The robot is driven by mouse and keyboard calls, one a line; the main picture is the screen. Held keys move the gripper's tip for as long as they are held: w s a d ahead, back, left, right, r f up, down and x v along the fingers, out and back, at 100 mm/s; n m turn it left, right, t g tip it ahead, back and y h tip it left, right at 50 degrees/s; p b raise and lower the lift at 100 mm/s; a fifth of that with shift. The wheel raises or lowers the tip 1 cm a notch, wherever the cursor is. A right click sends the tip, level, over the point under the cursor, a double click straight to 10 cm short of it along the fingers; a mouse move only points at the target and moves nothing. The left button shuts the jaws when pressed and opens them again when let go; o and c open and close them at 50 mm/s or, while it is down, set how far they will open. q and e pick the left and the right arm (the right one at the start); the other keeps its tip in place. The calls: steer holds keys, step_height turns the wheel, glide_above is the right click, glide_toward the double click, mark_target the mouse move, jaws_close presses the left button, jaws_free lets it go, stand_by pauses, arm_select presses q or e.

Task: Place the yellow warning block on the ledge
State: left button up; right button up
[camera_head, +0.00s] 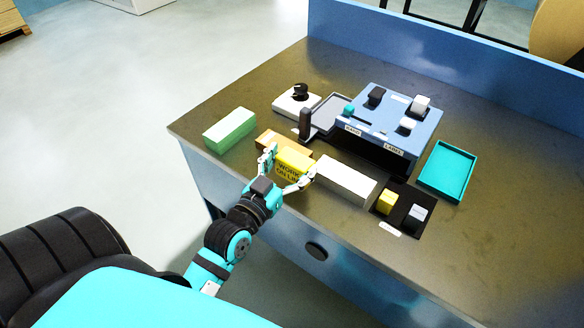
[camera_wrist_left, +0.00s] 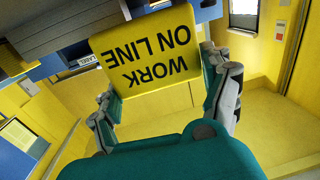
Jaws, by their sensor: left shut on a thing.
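The yellow warning block (camera_head: 292,163), printed with black "WORK ON LINE" lettering, is between the fingers of my left gripper (camera_head: 289,169). The gripper is shut on it near the front edge of the table. In the left wrist view the block (camera_wrist_left: 150,48) fills the space between the two fingers (camera_wrist_left: 165,100), its lettering upside down. A blue console (camera_head: 388,120) stands behind and to the right of the block, with a grey shelf-like part (camera_head: 328,112) at its left side. I cannot tell which surface is the ledge. My right gripper is not in view.
A green block (camera_head: 229,130) lies left, an orange-tan block (camera_head: 272,142) just behind the gripper, and a white block (camera_head: 345,181) to its right. A black mat (camera_head: 402,207) holds small pieces. A teal tray (camera_head: 447,170) and a white device (camera_head: 296,101) stand further back.

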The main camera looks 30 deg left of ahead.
mark_target(290, 177)
arm_select(q)
steer(key=shift+w+f, duration=0.1)
steer(key=shift+w, duration=0.15)
step_height(290, 177, down, 3)
steer(key=shift+s, duration=0.1)
steer(key=shift+f, duration=0.2)
steer(key=o, duration=1.1)
steer(key=shift+f, duration=0.1)
